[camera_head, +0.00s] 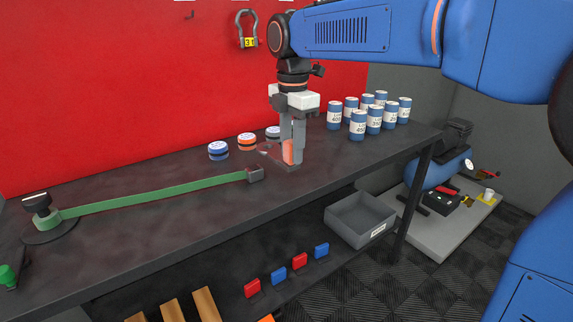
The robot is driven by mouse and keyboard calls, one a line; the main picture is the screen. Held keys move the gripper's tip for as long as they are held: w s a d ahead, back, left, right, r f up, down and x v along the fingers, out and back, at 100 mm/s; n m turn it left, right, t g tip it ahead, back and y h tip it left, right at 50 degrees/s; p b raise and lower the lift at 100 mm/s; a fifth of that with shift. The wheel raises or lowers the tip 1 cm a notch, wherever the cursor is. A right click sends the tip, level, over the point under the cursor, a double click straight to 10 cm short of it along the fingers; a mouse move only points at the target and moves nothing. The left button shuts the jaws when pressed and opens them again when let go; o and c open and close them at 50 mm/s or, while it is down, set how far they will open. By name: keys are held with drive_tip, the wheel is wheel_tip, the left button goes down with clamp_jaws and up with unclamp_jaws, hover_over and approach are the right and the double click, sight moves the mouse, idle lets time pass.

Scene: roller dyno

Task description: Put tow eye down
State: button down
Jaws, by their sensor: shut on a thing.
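My gripper (291,152) points straight down close above the dark bench top (200,215), near its middle. It is shut on an orange piece (288,152), which appears to be the tow eye. The grey fingers hide much of it, so its full shape does not show. I cannot tell whether it touches the bench. A small thin greyish-red part shows just left of the fingers; I cannot tell whether it belongs to the held piece.
A grey bin (360,220) is on the lower shelf. The front bench top is clear.

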sight(292, 168)
drive_tip(key=shift+f, duration=2.85)
drive_tip(key=c, duration=1.4)
unclamp_jaws()
drive_tip(key=shift+o, duration=0.2)
wheel_tip(292, 168, up, 12)
drive_tip(key=shift+r, duration=0.1)
